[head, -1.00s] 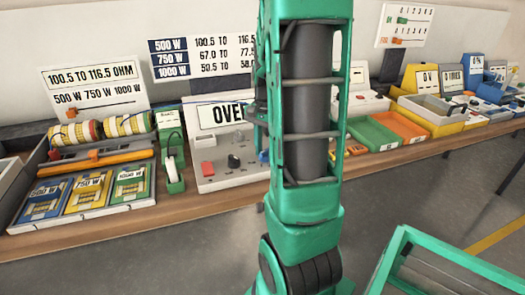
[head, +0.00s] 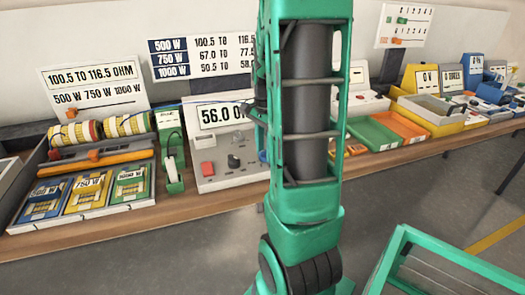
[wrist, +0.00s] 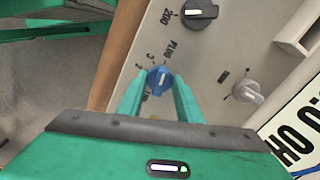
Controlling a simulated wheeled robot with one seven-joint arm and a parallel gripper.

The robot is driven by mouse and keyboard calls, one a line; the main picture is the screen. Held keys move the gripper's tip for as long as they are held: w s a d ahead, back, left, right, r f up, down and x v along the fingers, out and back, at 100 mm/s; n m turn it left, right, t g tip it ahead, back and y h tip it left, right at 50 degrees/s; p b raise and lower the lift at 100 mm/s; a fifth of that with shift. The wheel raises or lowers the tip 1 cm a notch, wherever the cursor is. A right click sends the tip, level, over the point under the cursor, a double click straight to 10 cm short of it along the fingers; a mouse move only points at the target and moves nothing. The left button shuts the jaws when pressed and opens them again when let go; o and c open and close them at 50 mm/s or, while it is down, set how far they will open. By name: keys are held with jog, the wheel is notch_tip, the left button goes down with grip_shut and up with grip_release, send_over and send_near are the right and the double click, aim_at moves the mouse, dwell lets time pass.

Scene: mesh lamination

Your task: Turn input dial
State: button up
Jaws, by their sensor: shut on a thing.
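The blue dial (wrist: 160,82) sits on the pale meter panel, beside the printed word "PLUG" and small numbers, with a white mark on its face. My gripper (wrist: 160,86) is shut on it in the wrist view, one green finger on each side. In the head view only a sliver of the blue dial (head: 262,155) shows beside my arm, and my gripper is hidden there. The meter (head: 202,180) stands on the bench, and its display (head: 221,115) reads "56.0" followed by a partly hidden letter.
A black knob (wrist: 200,12) marked "200" and a grey knob (wrist: 247,91) are close by on the panel. A red button (head: 208,168) is also on the meter. A small green holder (head: 174,170) stands left of the meter, and green and orange trays (head: 403,124) lie to the right.

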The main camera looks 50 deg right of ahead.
aim_at(263, 151)
jog(key=o, duration=1)
jog(key=shift+w+a, duration=0.1)
jog(key=shift+w, duration=0.2)
jog(key=shift+o, duration=0.2)
jog(key=shift+s, duration=0.1)
notch_tip(263, 151, up, 11)
jog(key=shift+a+f, duration=0.1)
jog(key=shift+f, duration=0.05)
jog(key=s+a+f+n, duration=0.2)
jog(key=s+a+n, duration=0.5)
jog(key=a, duration=0.1)
jog(key=s+a+f+n, duration=0.3)
jog(key=s+a+n, duration=0.4)
jog(key=a, duration=0.1)
jog(key=shift+s+a+f, duration=0.15)
jog(key=shift+a+f, duration=0.1)
jog(key=shift+f, duration=0.05)
